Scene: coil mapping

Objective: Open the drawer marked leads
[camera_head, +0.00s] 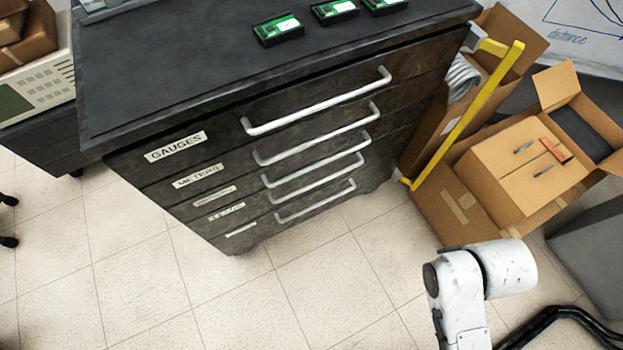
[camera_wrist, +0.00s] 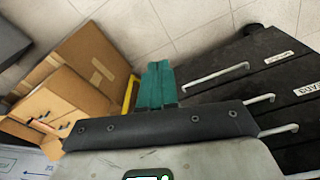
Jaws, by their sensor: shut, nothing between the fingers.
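A dark drawer cabinet (camera_head: 330,125) has a column of drawers with white labels and pale bar handles. The upper labels read GAUGES and METERS. The label second from the bottom (camera_head: 226,211) is small and blurred but looks like LEADS. Its drawer front looks flush with the others. The head view shows my white arm at the lower right, but not the gripper.
Open cardboard boxes (camera_head: 520,160) stand right of the cabinet, with a yellow frame (camera_head: 465,115) between. The tiled floor (camera_head: 310,285) in front of the drawers is clear. A grey block (camera_head: 595,255) stands at the right edge.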

